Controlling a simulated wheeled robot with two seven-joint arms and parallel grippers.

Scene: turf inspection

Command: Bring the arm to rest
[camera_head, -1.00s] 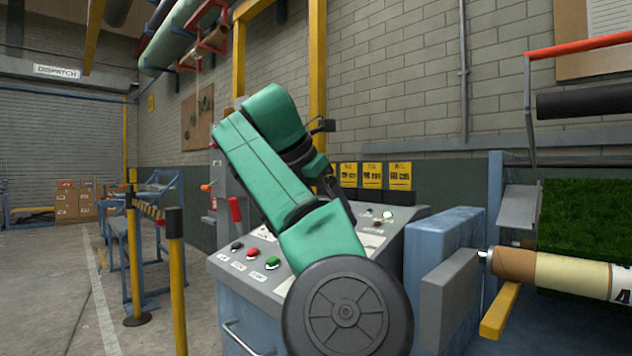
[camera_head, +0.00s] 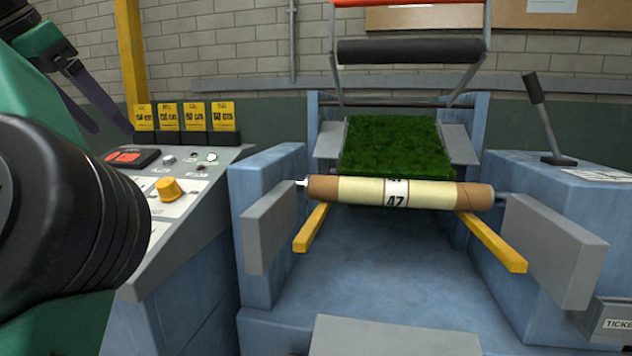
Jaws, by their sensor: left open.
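My left arm fills the left edge of the head view, with its green links and a large dark round joint close to the camera. My left gripper (camera_head: 110,128) is beyond that joint, at the upper left. Its two dark fingers point down and to the right, apart from each other, with nothing seen between them. Part of the gripper's base is cut off by the picture edge. My right gripper is not in view.
The panel has a yellow knob (camera_head: 170,189) and a red switch (camera_head: 131,156). Right of it, a blue machine (camera_head: 345,283) holds a cardboard roll core (camera_head: 433,194) before green turf (camera_head: 396,145). A black lever (camera_head: 544,115) stands at right. Yellow labels (camera_head: 197,116) line the panel's back.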

